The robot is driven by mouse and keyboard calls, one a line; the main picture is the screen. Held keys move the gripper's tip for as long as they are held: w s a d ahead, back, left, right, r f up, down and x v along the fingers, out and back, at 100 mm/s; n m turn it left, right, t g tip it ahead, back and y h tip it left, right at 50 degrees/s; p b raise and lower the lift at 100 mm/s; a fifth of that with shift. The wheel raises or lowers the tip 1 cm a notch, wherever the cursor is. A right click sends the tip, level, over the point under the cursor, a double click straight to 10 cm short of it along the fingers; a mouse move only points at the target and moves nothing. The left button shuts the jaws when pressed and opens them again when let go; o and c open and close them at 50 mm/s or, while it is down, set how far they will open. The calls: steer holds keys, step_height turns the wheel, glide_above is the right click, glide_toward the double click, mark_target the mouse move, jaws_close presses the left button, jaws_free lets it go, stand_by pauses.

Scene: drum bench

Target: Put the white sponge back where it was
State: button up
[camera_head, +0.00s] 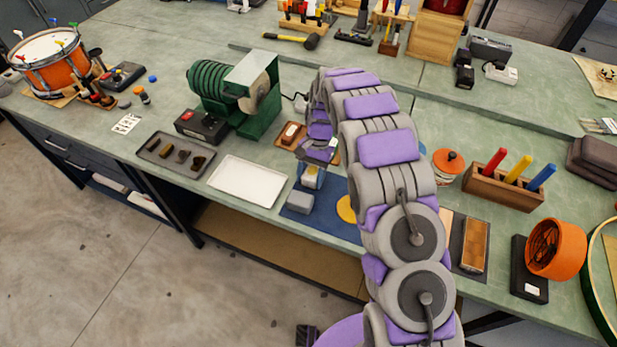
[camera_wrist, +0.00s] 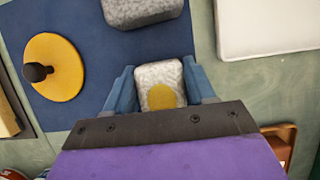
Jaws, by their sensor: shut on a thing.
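The white sponge (camera_wrist: 158,74), with a round yellow patch on its face, sits between the two blue fingers of my gripper (camera_wrist: 160,84) in the wrist view. My gripper is shut on it. In the head view my gripper (camera_head: 312,176) is over the back part of a blue mat (camera_head: 325,226), and my arm hides part of the area. A grey block (camera_head: 299,202) lies on the mat in front of the gripper; it also shows at the top of the wrist view (camera_wrist: 140,10). I cannot tell whether the sponge touches the mat.
A yellow disc with a black knob (camera_wrist: 58,82) lies on the mat beside the gripper. A white tray (camera_head: 247,187) lies left of the mat. A green grinder-like machine (camera_head: 240,95) stands behind. A dark tray with brown pieces (camera_head: 175,154) is farther left.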

steer(key=shift+d+r, duration=0.1)
steer(key=shift+d, duration=0.4)
steer(key=shift+a, duration=0.25)
steer(key=o, duration=1)
steer(key=shift+a+f, duration=0.25)
steer(key=shift+a, duration=0.3)
steer(key=shift+d+r, duration=0.2)
steer(key=shift+d, duration=0.4)
steer(key=p+v, duration=0.1)
steer(key=v, duration=0.4)
steer(key=p+v, duration=0.2)
steer(key=v, duration=0.4)
steer(key=shift+a, duration=0.2)
steer(key=s+d+r+n+t, duration=0.1)
steer(key=s+d+r, duration=0.4)
steer(key=s+r, duration=0.3)
steer(key=s+d+r, duration=0.5)
steer(key=s+r, duration=0.3)
steer(key=s+d+n, duration=0.1)
steer(key=s, duration=0.8)
steer(key=s+d+n+t+h, duration=0.1)
steer(key=s+d, duration=0.1)
steer(key=s, duration=0.6)
steer(key=s+d+n, duration=0.1)
steer(key=s+d, duration=0.1)
steer(key=s, duration=0.7)
steer(key=shift+s+d+r+t, duration=0.1)
steer(key=shift+s+d+t, duration=0.1)
steer(key=shift+s+t, duration=0.1)
